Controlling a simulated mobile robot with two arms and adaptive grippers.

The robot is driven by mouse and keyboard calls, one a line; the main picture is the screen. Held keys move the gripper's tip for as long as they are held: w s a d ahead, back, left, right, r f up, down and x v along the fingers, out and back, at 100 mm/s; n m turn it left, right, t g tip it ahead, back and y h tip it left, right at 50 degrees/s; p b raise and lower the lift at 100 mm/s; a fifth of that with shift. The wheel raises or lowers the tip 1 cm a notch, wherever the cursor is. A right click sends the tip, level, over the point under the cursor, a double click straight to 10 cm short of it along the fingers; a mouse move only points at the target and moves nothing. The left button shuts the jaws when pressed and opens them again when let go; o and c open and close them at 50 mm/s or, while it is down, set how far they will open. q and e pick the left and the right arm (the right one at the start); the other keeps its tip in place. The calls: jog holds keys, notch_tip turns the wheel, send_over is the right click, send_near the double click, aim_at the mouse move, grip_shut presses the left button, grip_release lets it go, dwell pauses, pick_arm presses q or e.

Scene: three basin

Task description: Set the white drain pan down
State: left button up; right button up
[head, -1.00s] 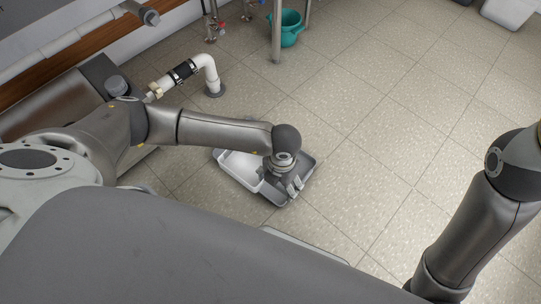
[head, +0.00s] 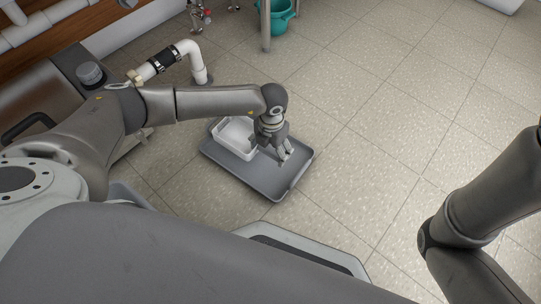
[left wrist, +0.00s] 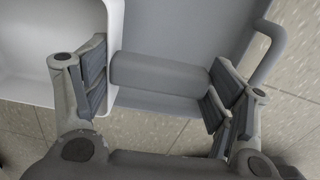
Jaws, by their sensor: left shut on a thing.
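The white drain pan (head: 234,134) is an open box, level, over the left part of a flat grey tray (head: 273,183) on the floor. I cannot tell whether it touches the tray. My left gripper (head: 285,153) is at its right side, pointing down. In the left wrist view, the white pan (left wrist: 45,45) fills the upper left. The left gripper's fingers (left wrist: 160,85) are around a grey rounded bar (left wrist: 160,74), whose left end meets the pan's wall. The grey tray (left wrist: 185,25) lies beneath. My right gripper is out of view.
A white drain pipe (head: 195,62) with a black coupling stands behind the tray. A teal bucket (head: 281,18) is by a metal leg (head: 265,25) at the back. The tiled floor right of the tray is clear.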

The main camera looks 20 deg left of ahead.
pick_arm(q)
jog(key=shift+w+a+f, duration=0.1)
jog(key=shift+w+f, duration=0.05)
jog(key=shift+f, duration=0.1)
jog(key=f+b, duration=0.3)
jog(key=shift+w+a+f, duration=0.1)
jog(key=shift+w+f, duration=0.1)
jog(key=shift+f, duration=0.1)
jog(key=shift+r, duration=0.15)
jog(key=o, duration=1.3)
